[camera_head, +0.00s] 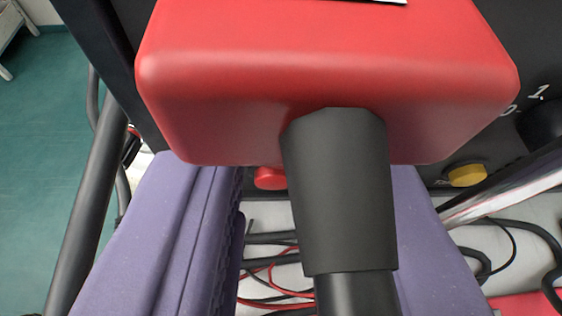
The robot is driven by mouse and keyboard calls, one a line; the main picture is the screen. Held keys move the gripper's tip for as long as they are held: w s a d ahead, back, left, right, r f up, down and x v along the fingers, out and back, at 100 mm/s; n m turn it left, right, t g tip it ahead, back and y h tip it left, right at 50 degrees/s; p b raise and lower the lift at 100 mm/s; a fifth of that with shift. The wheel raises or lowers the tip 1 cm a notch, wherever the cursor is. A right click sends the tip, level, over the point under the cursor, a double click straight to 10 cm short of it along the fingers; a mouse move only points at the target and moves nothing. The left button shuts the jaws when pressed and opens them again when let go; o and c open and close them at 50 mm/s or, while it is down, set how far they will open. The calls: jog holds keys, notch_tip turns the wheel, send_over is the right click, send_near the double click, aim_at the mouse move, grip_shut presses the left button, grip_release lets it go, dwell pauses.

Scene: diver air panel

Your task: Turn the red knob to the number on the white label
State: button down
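A large red block (325,80) with rounded edges fills the top middle, close to the camera. A black tapered stem (338,190) comes down from it. The edge of something white (390,1) shows on top of the block, with no number readable. A small red part (269,178) peeks out below the block; I cannot tell whether it is the red knob. My gripper (318,185) has two purple fingers spread apart, left and right of the stem. A gap shows between left finger and stem. The block hides the fingertips, and the stem covers part of the right finger.
A dark panel (500,130) stands behind, with white numbers, a yellow button (466,174) and a dark knob (543,124) at the right. Black and red cables (275,275) lie below. Grey tubing (85,205) runs at the left, beside open green floor (40,130).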

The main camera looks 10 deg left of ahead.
jog(key=shift+d+m+y, duration=0.15)
jog(key=shift+m+y, duration=0.25)
jog(key=shift+m, duration=0.2)
jog(key=shift+g, duration=0.3)
jog(key=c, duration=1.2)
grip_release()
jog(key=p+v, duration=0.1)
jog(key=v, duration=0.6)
jog(key=shift+s, duration=0.35)
jog(key=shift+d, duration=0.15)
